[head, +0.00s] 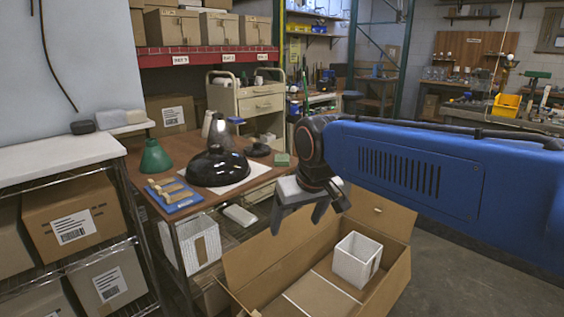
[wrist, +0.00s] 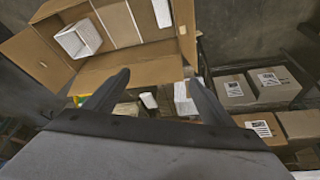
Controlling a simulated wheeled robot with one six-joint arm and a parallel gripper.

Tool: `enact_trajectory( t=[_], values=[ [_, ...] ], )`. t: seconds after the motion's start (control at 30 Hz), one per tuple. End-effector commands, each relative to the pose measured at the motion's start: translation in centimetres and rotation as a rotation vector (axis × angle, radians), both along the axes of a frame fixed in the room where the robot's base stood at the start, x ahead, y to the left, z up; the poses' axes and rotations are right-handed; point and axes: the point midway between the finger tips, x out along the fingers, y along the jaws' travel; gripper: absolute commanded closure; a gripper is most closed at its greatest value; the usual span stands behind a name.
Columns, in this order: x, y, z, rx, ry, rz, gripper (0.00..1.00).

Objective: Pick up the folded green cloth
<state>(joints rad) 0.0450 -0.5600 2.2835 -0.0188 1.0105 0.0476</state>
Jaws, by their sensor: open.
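The folded green cloth (head: 282,159) is a small green square lying near the right edge of the wooden worktable (head: 262,178) in the head view. I cannot make it out in the wrist view. My gripper (head: 298,220) hangs fingers down over the open cardboard box, nearer to the camera than the cloth and well apart from it. In the wrist view my gripper (wrist: 158,82) has its two fingers spread, with nothing between them.
The long cardboard box (head: 385,262) holds a white bin (head: 357,259). On the table are a black lampshade (head: 218,167), a green shade (head: 154,158), a blue tray (head: 178,203) with wooden pieces and a dark round part (head: 258,149). A wire shelf (head: 70,170) with cartons stands left.

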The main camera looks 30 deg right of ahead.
Motion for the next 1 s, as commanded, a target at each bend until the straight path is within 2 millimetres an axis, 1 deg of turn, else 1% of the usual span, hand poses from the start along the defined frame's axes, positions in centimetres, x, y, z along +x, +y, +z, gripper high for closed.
enact_trajectory(
  t=[0.03,0.17,0.2,0.27,0.4,0.47,0.5,0.57,0.7,0.87,1.0],
  values=[
    [1.9,-0.4,1.1,0.000,0.003,-0.013,0.23],
    [6.1,-1.5,3.7,0.000,0.004,-0.049,0.23],
    [7.5,-1.9,4.4,0.000,0.005,-0.060,0.23],
    [9.4,-2.5,5.4,0.000,0.006,-0.075,0.23],
    [14.2,-4.0,7.5,0.001,0.007,-0.114,0.23],
    [16.2,-4.7,8.2,0.001,0.009,-0.129,0.23],
    [17.6,-5.2,8.6,0.002,0.010,-0.140,0.23],
    [19.6,-6.0,9.3,0.002,0.010,-0.157,0.23],
    [24.4,-7.9,10.3,0.001,0.011,-0.195,0.23],
    [29.8,-10.3,11.1,0.002,0.012,-0.240,0.23],
    [34.3,-12.7,11.2,0.003,0.015,-0.279,0.23]
  ],
)
